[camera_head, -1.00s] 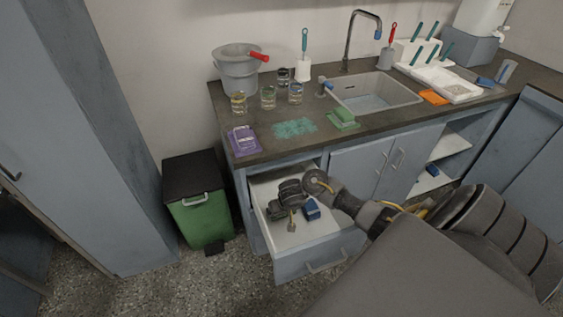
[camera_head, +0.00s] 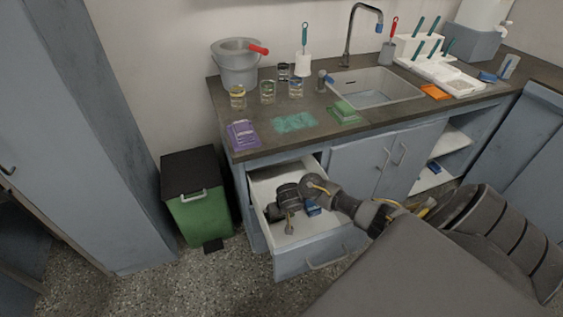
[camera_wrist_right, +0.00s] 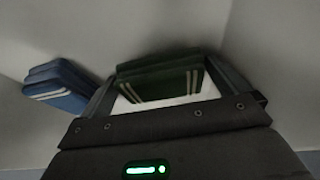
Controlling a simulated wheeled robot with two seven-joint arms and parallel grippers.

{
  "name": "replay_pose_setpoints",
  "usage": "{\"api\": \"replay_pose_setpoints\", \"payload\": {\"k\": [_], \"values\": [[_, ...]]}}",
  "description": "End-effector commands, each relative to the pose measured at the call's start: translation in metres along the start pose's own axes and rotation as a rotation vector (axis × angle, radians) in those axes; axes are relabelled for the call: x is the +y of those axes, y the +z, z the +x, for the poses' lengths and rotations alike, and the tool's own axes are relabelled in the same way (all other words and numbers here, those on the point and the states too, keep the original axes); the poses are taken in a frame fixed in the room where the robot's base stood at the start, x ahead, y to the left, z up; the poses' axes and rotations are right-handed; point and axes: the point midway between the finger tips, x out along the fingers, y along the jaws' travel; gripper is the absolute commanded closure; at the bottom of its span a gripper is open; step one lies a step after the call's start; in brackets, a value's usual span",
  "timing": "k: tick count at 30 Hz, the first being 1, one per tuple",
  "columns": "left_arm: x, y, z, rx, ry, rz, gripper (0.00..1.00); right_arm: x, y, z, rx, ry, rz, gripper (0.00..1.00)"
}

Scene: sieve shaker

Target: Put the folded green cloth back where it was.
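The folded green cloth (camera_wrist_right: 160,78), dark with pale stripes, lies between the two fingers of my right gripper (camera_wrist_right: 162,85) in the wrist view. Its ends meet both fingers, and the gripper looks shut on it. In the head view my right gripper (camera_head: 287,200) reaches down into the open drawer (camera_head: 318,238) and hides the cloth. A folded blue cloth (camera_wrist_right: 58,86) with pale stripes lies just left of the green one in the wrist view. It also shows partly in the head view (camera_head: 313,207), beside my wrist. My left gripper is out of view.
The drawer's front panel and side walls surround my right gripper. The counter (camera_head: 390,118) above holds a purple cloth stack (camera_head: 242,135), a teal patch (camera_head: 294,122), a green item (camera_head: 345,113), several beakers and a sink (camera_head: 375,88). A green bin (camera_head: 203,215) stands at left.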

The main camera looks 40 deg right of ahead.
Motion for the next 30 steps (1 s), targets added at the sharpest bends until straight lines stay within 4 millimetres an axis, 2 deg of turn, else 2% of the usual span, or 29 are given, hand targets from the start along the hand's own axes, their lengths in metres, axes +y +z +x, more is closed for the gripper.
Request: {"api": "replay_pose_setpoints", "payload": {"k": [6,11,15,21,25,30], "values": [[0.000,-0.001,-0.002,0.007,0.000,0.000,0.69,0.000,-0.003,-0.005,0.001,0.000,-0.002,0.00],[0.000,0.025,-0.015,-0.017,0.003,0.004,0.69,0.000,-0.004,-0.035,0.002,-0.002,0.000,0.00],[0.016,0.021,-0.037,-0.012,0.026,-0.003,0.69,-0.001,-0.004,-0.069,0.001,-0.002,0.000,0.00],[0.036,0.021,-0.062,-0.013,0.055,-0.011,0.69,-0.001,-0.003,-0.106,0.000,-0.002,-0.001,0.00],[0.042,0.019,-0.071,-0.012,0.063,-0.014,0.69,0.000,-0.003,-0.118,0.000,-0.001,-0.001,0.00],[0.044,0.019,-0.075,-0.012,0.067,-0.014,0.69,0.000,-0.002,-0.124,0.000,0.000,0.000,0.00]]}}
